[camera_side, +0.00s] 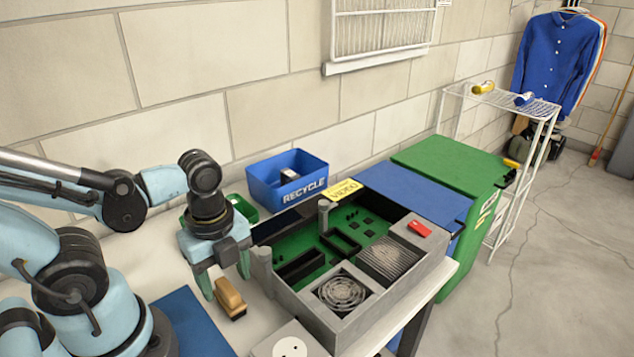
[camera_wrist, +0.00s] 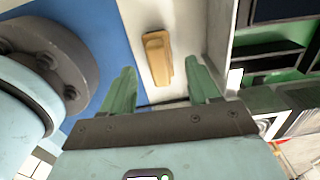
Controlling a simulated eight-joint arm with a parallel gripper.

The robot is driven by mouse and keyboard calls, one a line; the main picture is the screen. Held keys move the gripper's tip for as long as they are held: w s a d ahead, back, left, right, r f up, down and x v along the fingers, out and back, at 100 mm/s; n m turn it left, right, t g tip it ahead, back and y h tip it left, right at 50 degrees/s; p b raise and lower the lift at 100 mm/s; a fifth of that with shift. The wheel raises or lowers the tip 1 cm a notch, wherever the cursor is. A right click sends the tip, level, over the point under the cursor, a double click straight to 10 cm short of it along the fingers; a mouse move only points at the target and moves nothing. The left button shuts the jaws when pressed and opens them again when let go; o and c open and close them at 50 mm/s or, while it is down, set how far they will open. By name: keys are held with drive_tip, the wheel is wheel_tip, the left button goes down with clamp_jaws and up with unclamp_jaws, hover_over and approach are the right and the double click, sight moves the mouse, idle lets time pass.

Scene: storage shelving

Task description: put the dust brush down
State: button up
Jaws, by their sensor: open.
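The dust brush (camera_side: 230,298) has a tan wooden back and dark bristles. It rests on the white table top, just left of the grey case, in the side view. In the wrist view the brush (camera_wrist: 157,57) lies between and beyond my fingertips, apart from both. My gripper (camera_side: 226,285) is open, with its green fingers pointing down close behind and above the brush. In the wrist view my gripper (camera_wrist: 160,82) shows its two fingers spread wide with nothing between the pads.
The grey case (camera_side: 345,323) with a green circuit board stands right of the brush. A blue mat (camera_side: 190,325) lies to its left. A blue recycle bin (camera_side: 287,180) and a small green bin (camera_side: 243,209) stand behind.

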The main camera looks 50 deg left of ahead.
sight(230, 282)
drive_tip(key=shift+r, duration=3.65)
drive_tip(key=shift+w+a+f+n+t, duration=0.1)
drive_tip(key=shift+w+a+n+t, duration=0.05)
drive_tip(key=shift+w+n+t, duration=0.2)
drive_tip(key=w+n+t, duration=0.1)
drive_tip(key=w, duration=0.1)
drive_tip(key=w+a+n+t, duration=0.1)
drive_tip(key=w+n, duration=0.1)
drive_tip(key=w+a+n+t, duration=0.1)
drive_tip(key=w+n+t, duration=0.1)
drive_tip(key=shift+w+a+n, duration=0.2)
drive_tip(key=shift+w+n, duration=0.05)
drive_tip(key=w+a+r+n+t+y, duration=0.1)
drive_tip(key=w+a+r+n+t, duration=0.15)
drive_tip(key=w+n+t, duration=0.2)
drive_tip(key=d+n, duration=0.1)
drive_tip(key=n, duration=0.1)
drive_tip(key=d+n+g, duration=0.1)
drive_tip(key=n, duration=0.2)
drive_tip(key=s+d+n+g+h, duration=0.1)
drive_tip(key=d+n, duration=0.1)
drive_tip(key=shift+d+f, duration=0.1)
drive_tip(key=shift+f, duration=0.25)
